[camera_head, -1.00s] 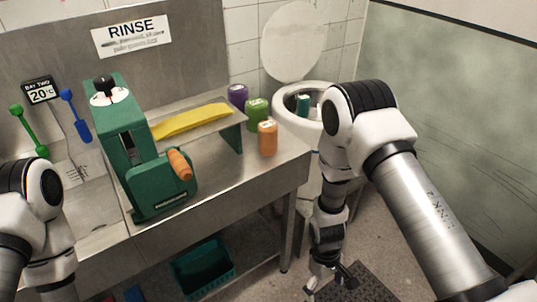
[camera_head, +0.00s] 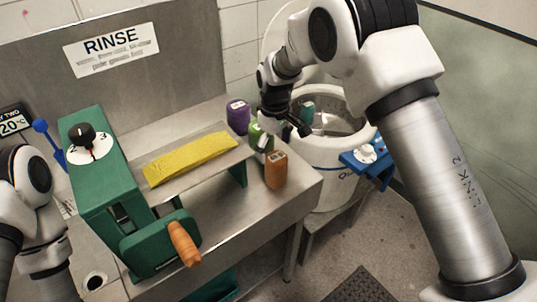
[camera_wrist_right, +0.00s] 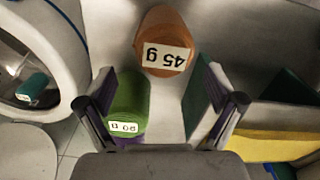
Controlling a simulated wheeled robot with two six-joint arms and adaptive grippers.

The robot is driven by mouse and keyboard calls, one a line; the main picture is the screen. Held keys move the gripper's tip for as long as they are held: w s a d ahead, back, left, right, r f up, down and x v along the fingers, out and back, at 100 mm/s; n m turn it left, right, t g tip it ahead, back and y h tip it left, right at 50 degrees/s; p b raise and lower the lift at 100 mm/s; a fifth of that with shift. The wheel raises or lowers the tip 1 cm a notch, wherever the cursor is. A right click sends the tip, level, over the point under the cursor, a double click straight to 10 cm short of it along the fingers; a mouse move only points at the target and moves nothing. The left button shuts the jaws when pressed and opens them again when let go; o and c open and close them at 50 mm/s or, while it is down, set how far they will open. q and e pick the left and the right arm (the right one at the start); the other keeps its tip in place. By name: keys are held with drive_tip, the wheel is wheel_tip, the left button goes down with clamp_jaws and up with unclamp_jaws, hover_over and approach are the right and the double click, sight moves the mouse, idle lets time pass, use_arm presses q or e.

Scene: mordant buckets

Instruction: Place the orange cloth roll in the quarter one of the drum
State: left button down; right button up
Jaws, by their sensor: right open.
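The orange cloth roll (camera_head: 276,169) stands upright near the right end of the steel counter. In the right wrist view the orange roll (camera_wrist_right: 163,35), labelled "45 g", lies ahead of the open, empty right gripper (camera_wrist_right: 165,112). In the head view the right gripper (camera_head: 283,131) is just behind the orange roll, above the green roll. The drum (camera_head: 334,186) is a round white tub right of the counter with a metal inside. A teal roll (camera_head: 307,112) is inside it; my right arm hides part of the drum. My left arm shows at the left, its gripper out of frame.
A green roll (camera_wrist_right: 128,97) is close by the left finger in the wrist view. A purple roll (camera_head: 238,115) stands behind it. A yellow cloth (camera_head: 192,157) lies on a shelf beside the green wringer (camera_head: 95,170). A blue control box (camera_head: 368,155) is on the drum.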

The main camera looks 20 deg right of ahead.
sight(279, 162)
drive_tip(key=s+p, duration=0.1)
drive_tip(key=s+f+p, duration=0.1)
drive_tip(key=s, duration=0.1)
drive_tip(key=shift+s+d+f, duration=0.1)
drive_tip(key=shift+s+f, duration=0.05)
drive_tip(key=shift+s, duration=0.05)
drive_tip(key=f, duration=0.1)
drive_tip(key=w+f, duration=0.1)
drive_tip(key=f, duration=0.1)
drive_tip(key=w+f+p, duration=0.1)
drive_tip(key=f, duration=0.1)
drive_tip(key=shift+d, duration=0.1)
drive_tip(key=shift+w, duration=0.2)
drive_tip(key=shift+s+r, duration=0.15)
drive_tip(key=shift+s, duration=0.05)
drive_tip(key=shift+s+r, duration=0.2)
drive_tip(key=shift+s, duration=0.05)
drive_tip(key=c, duration=0.6)
drive_tip(key=shift+s+r, duration=0.1)
drive_tip(key=shift+s, duration=0.05)
drive_tip(key=c, duration=0.5)
use_arm(q)
drive_tip(key=shift+s+r, duration=0.65)
drive_tip(key=shift+r, duration=0.3)
drive_tip(key=shift+s+r, duration=0.6)
drive_tip(key=shift+r, duration=0.3)
use_arm(e)
drive_tip(key=c, duration=0.3)
